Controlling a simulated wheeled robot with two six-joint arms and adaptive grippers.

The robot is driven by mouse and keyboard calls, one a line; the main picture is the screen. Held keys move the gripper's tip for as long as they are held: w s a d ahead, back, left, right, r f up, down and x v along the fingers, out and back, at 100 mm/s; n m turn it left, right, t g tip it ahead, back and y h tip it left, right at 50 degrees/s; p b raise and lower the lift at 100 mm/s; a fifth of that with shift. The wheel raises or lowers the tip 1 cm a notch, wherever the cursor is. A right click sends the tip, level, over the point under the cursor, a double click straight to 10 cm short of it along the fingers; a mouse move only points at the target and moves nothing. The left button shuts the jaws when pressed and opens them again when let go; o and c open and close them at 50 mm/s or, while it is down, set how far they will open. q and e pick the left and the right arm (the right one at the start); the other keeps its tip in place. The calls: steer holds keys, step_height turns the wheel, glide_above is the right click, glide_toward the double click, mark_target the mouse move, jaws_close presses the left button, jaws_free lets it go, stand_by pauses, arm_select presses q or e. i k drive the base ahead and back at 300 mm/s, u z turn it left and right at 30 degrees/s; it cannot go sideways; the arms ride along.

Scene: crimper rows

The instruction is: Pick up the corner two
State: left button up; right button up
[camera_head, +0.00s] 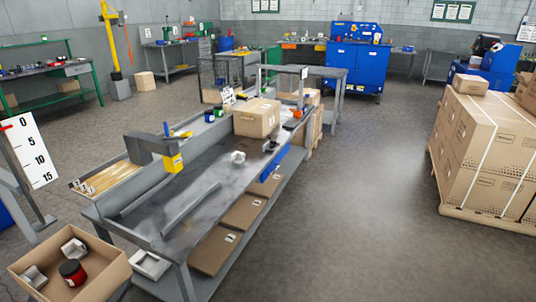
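No object is clearly marked as corner two. A small pale metal piece (238,157), possibly a corner, lies on the grey metal workbench (205,180). Two more grey metal pieces, one at the left (34,277) and one at the back (74,248), sit in an open cardboard box (105,277) at the lower left, with a red and black can (72,272). A pale square piece (150,265) is low by the bench's near end. I cannot read any label on these pieces. Neither of my grippers is in view.
A grey and yellow device (165,153) stands on the bench beside a long tray (105,182). A closed carton (257,118) is at the bench's far end. Stacked cartons (485,150) stand on a pallet at the right. The floor (360,200) between is clear.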

mark_target(237, 156)
steer(key=z, duration=0.7)
steer(key=i, duration=2.7)
steer(key=u, duration=1.25)
steer(key=i, duration=0.75)
steer(key=u, duration=0.8)
